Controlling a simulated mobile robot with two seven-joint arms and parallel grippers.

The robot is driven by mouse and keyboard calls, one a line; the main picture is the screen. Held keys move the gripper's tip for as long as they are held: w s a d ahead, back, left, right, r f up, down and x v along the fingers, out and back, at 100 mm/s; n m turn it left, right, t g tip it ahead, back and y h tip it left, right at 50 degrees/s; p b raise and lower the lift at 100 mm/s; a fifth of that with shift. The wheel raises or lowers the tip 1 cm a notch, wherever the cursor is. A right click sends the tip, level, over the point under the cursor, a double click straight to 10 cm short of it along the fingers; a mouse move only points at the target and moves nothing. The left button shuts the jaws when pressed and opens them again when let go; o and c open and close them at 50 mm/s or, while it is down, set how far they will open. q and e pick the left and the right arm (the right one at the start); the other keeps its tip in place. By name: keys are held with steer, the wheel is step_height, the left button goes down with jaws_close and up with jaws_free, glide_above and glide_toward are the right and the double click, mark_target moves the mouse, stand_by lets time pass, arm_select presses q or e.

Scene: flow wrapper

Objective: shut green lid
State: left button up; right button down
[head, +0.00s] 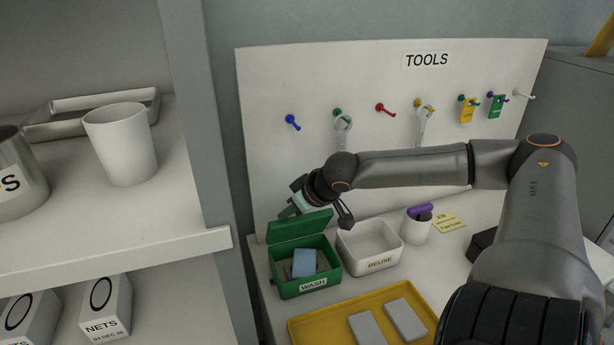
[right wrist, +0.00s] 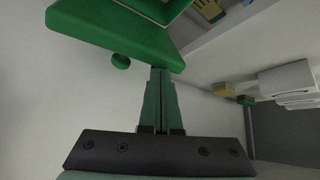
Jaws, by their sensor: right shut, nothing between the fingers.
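The green box (head: 291,289) labelled WASH stands on the bench with a blue block (head: 304,263) and grey pieces in it. Its green lid (head: 300,227) is open, tilted up at the back of the box. My right gripper (head: 288,212) is just above and behind the lid's upper left edge. In the right wrist view the shut, empty fingers (right wrist: 161,72) point at the green lid (right wrist: 100,32), with their tips close to its edge; I cannot tell whether they touch. My left gripper is in neither view.
A white REUSE bin (head: 369,264) stands right of the green box. A yellow tray (head: 300,325) with grey blocks lies in front. The TOOLS board (head: 300,80) with pegs rises behind. A shelf post (head: 205,120) stands close on the left.

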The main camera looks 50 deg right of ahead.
steer(key=shift+s+f, duration=0.1)
steer(key=shift+f, duration=0.1)
step_height(320, 180, up, 3)
steer(key=shift+d+f+p, duration=0.1)
steer(key=shift+f+p, duration=0.1)
steer(key=shift+p, duration=1)
steer(key=shift+r, duration=1.85)
